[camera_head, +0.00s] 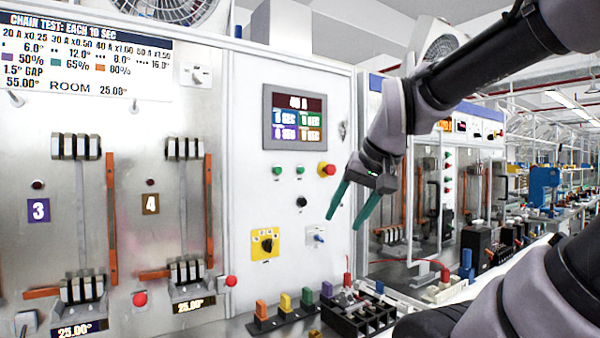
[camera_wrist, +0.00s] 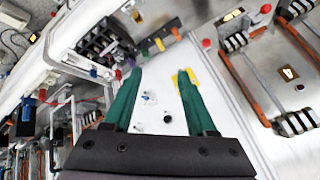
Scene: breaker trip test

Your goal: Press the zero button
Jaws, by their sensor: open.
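No button is readably marked zero. The white panel (camera_head: 245,140) carries two small green buttons (camera_head: 277,171) (camera_head: 300,171), a red mushroom button on yellow (camera_head: 327,169), and a black round button (camera_head: 301,202). A black round control also shows between the fingers in the wrist view (camera_wrist: 168,119). My gripper (camera_head: 343,222) hangs in front of the panel's right side, right of the buttons. Its two green fingers are apart and empty, angled down to the left. In the wrist view the fingers (camera_wrist: 159,72) spread over the panel and cover part of it.
A display (camera_head: 295,117) sits above the buttons. A yellow rotary switch (camera_head: 265,244) and a small toggle (camera_head: 316,237) are below. Coloured connectors (camera_head: 283,303) and a black terminal block (camera_head: 358,312) stand on the bench. Breaker bays with red knobs (camera_head: 140,299) lie left.

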